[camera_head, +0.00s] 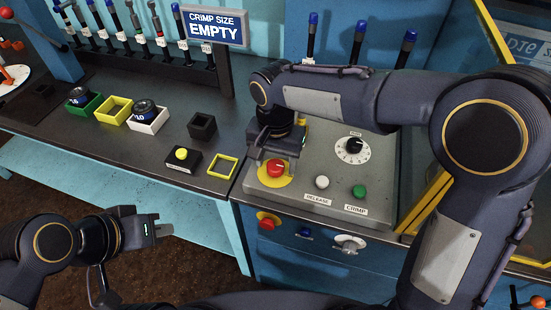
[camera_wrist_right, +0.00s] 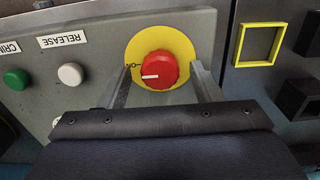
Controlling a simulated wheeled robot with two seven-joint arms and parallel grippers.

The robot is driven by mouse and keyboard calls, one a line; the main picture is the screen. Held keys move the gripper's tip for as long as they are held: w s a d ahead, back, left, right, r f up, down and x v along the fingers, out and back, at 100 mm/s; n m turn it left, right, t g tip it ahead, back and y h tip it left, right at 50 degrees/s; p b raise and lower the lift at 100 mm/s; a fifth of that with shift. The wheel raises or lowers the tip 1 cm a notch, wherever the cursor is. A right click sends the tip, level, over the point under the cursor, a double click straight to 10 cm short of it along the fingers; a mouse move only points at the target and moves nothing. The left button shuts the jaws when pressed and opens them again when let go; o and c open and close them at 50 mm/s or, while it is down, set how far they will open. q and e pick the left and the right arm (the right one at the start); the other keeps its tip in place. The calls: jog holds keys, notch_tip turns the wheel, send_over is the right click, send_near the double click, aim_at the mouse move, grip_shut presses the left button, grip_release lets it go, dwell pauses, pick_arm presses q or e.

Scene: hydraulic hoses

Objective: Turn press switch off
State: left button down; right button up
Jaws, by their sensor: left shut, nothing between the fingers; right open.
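The press switch is a red rotary knob (camera_head: 275,168) on a yellow disc (camera_head: 262,180), set in the left part of the grey press panel. In the right wrist view the red knob (camera_wrist_right: 158,70) has a white mark pointing left, to a label that reads ON upside down. My right gripper (camera_head: 272,158) is above the knob in the head view. In the wrist view its open fingers (camera_wrist_right: 160,82) stand on either side of the knob, with gaps visible. My left gripper (camera_head: 163,230) is shut and empty, low at the left, in front of the bench.
A white RELEASE button (camera_head: 322,182), a green CRIMP button (camera_head: 359,191) and a black dial (camera_head: 354,147) share the panel. Another red knob (camera_head: 267,220) is on the front face. A black box with a yellow button (camera_head: 181,155) and a yellow frame (camera_head: 222,167) lie left.

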jog(key=c, duration=1)
jog(key=shift+n, duration=0.4)
jog(key=n+p, duration=0.1)
jog(key=n, duration=0.2)
jog(key=shift+r+n, duration=0.1)
jog(key=shift+n, duration=0.2)
jog(key=n+p, duration=0.1)
jog(key=n, duration=0.3)
jog(key=shift+n, duration=0.3)
jog(key=n+p, duration=0.1)
jog(key=n, duration=0.3)
jog(key=shift+n, duration=0.3)
jog(key=shift+n+p, duration=0.65)
jog(key=shift+n, duration=1.45)
